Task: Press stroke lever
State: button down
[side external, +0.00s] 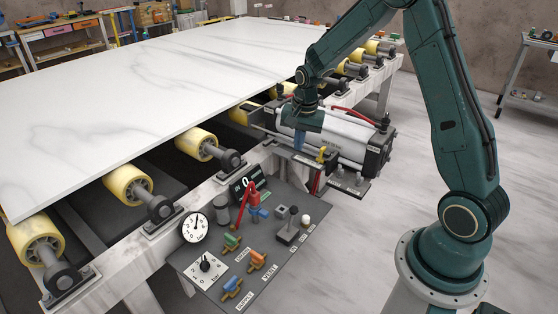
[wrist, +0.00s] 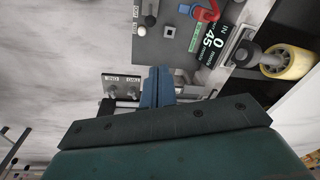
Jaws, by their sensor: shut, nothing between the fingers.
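My gripper (side external: 299,142) points down beside the grey cylinder (side external: 345,138), its blue fingers shut and empty. In the wrist view the shut fingers (wrist: 157,86) are at the middle, over or near a small dark plate (wrist: 120,86) with knobs and white labels. That plate also shows at the cylinder's front in the side view (side external: 348,186). I cannot read which control is labelled stroke. Whether the fingertips touch anything is unclear.
The panel carries a round gauge (side external: 196,227), a digital display (side external: 246,182), a red-handled valve (side external: 249,203), coloured valve handles and a white knob (side external: 305,220). A yellow handle (side external: 321,155) stands close to the fingers. The white slab (side external: 150,95) lies on yellow rollers behind.

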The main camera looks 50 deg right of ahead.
jog(key=d+f+m, duration=0.2)
jog(key=d+f, duration=0.1)
jog(key=f, duration=0.5)
jog(key=d+f+m+g, duration=0.1)
jog(key=d+f+m, duration=0.1)
jog(key=f, duration=0.6)
jog(key=shift+d+f+m+y, duration=0.3)
jog(key=shift+d+f, duration=0.05)
jog(key=shift+d, duration=0.2)
jog(key=shift+w, duration=0.1)
send_over(291, 219)
jog(key=d, duration=0.5)
notch_tip(291, 219, down, 8)
jog(key=shift+a+f, duration=0.15)
jog(key=shift+f, duration=0.1)
jog(key=shift+w, duration=0.1)
jog(key=shift+a, duration=0.15)
